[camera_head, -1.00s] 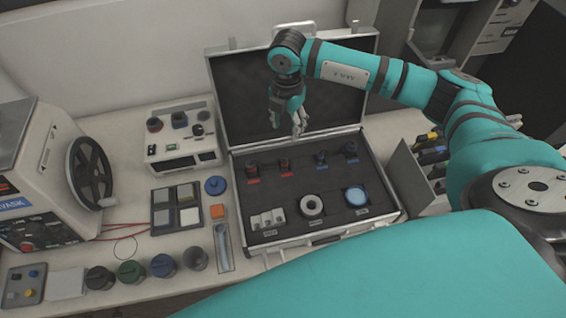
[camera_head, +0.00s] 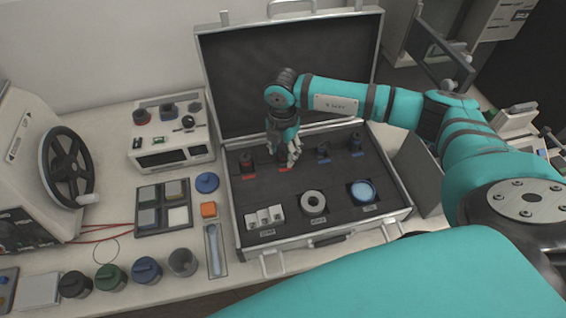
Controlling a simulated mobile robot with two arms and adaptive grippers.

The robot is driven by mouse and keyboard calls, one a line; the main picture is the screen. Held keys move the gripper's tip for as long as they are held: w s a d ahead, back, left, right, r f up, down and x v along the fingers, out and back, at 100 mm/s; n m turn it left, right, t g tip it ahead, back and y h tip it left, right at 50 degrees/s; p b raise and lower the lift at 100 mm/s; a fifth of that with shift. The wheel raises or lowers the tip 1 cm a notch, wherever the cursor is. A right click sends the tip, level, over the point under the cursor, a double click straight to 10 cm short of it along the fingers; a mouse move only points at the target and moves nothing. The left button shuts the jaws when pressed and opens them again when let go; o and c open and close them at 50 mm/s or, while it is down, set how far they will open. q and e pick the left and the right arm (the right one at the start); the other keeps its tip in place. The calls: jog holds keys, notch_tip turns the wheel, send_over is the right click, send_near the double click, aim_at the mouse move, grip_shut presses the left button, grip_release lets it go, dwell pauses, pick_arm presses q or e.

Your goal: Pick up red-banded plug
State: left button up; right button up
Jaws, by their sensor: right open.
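The open case (camera_head: 245,232) holds a row of dark plugs along the back of its foam. A red-banded plug (camera_head: 246,160) stands at the left, with a red label in front. My right gripper (camera_head: 288,160) points down over the second red-labelled place, with its fingers open around or just in front of the plug there. That plug is mostly hidden by the fingers, and I cannot tell if they touch it. Two blue-banded plugs (camera_head: 323,151) (camera_head: 355,144) stand farther right. My left gripper is out of view.
The case lid (camera_head: 230,80) stands up close behind my right gripper. White blocks (camera_head: 264,217), a grey ring (camera_head: 313,203) and a blue disc (camera_head: 364,192) sit in the case front. A white device (camera_head: 165,155) stands left.

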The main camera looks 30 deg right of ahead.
jog(key=shift+f, duration=0.75)
jog(key=shift+r, duration=0.1)
jog(key=shift+c, duration=0.2)
grip_shut()
